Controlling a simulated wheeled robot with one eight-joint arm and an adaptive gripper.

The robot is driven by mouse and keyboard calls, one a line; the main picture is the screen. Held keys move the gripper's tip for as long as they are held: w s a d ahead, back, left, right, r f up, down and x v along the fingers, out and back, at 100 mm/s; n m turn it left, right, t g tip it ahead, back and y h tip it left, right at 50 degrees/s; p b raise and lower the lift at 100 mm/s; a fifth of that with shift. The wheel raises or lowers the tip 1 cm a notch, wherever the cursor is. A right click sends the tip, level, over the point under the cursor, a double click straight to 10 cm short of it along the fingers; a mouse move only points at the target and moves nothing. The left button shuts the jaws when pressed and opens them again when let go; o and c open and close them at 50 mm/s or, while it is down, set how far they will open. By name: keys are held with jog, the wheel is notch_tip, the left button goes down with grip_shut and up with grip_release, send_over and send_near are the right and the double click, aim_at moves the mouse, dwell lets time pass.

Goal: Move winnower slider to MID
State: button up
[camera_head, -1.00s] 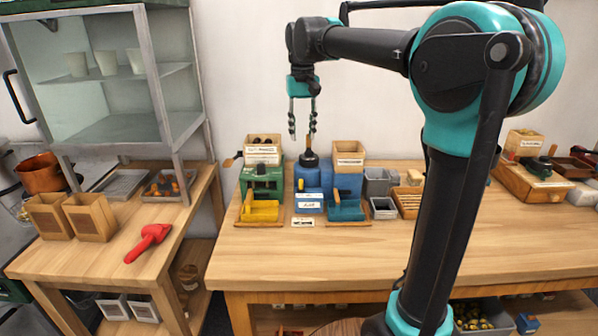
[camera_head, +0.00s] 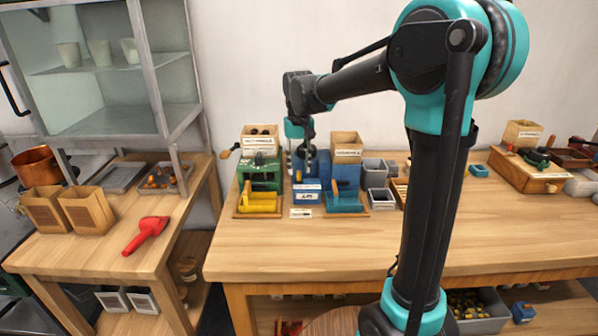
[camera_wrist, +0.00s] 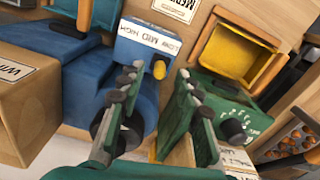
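The blue winnower (camera_head: 346,177) stands on the bench, partly behind my gripper. In the wrist view its blue control box (camera_wrist: 140,62) carries a white label (camera_wrist: 152,40) with LOW, a middle word and HIGH. A yellow slider knob (camera_wrist: 159,69) sticks out below the label, toward its right end in that view. I cannot tell its exact setting. In the head view my gripper (camera_head: 304,168) hangs over the winnower.
A green machine (camera_head: 259,173) with a black dial (camera_wrist: 234,130) stands close beside the winnower. A yellow tray (camera_head: 258,203) and a teal tray (camera_head: 343,203) are in front. The bench front is clear.

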aim_at(299, 177)
jog(key=shift+f, duration=1.15)
jog(key=shift+c, duration=0.5)
grip_shut()
